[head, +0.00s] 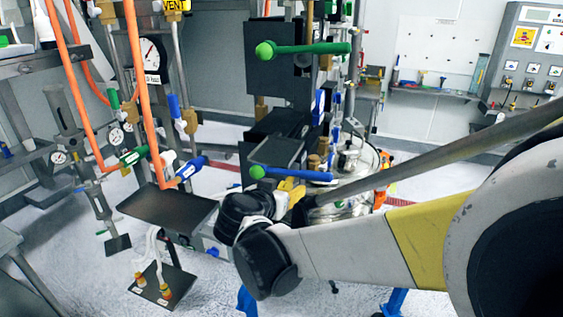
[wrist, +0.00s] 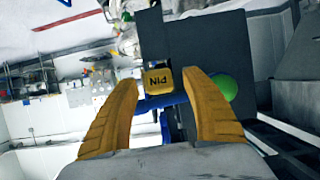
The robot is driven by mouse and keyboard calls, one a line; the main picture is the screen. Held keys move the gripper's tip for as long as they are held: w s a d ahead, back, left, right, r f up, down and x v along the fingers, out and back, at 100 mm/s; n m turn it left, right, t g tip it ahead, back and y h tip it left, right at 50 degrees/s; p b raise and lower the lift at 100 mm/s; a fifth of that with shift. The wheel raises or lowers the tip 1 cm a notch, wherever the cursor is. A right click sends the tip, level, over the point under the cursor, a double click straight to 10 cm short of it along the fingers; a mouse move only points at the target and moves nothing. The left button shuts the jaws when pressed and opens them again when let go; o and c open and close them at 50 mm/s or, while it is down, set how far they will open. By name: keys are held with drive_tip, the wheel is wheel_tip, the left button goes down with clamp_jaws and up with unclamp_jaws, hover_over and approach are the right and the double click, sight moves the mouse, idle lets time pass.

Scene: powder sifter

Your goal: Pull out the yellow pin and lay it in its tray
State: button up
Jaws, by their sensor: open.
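The yellow pin (wrist: 158,80) shows in the wrist view as a small block marked PIN, its lettering upside down. It sits in front of a dark panel, with a blue bar just below it in the picture. My gripper (wrist: 161,75) is open, its two orange-yellow fingers on either side of the pin. I cannot tell whether either finger touches it. In the head view, my gripper (head: 291,186) is beside the dark stand, below the blue handle, and I cannot make out the pin there. A small dark tray (head: 275,152) is just above that handle; I cannot tell whether it is the pin's tray.
A blue handle with a green ball (head: 258,172) is close to my gripper. A green handle (head: 305,49) sticks out higher up. A larger dark tray (head: 165,207) stands to the left, beside orange pipes (head: 140,90). Steel vessels stand close behind my gripper.

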drive_tip(key=shift+w+d+f, duration=0.1)
drive_tip(key=shift+w+f, duration=0.05)
drive_tip(key=shift+w, duration=0.1)
clamp_jaws()
drive_tip(key=shift+s, duration=0.2)
drive_tip(key=shift+s+a, duration=0.2)
drive_tip(key=shift+s, duration=0.25)
drive_tip(key=shift+s+a, duration=0.2)
drive_tip(key=shift+s, duration=0.25)
drive_tip(key=shift+s+a, duration=0.15)
drive_tip(key=shift+s, duration=0.25)
drive_tip(key=shift+s+a, duration=0.15)
drive_tip(key=shift+s, duration=0.2)
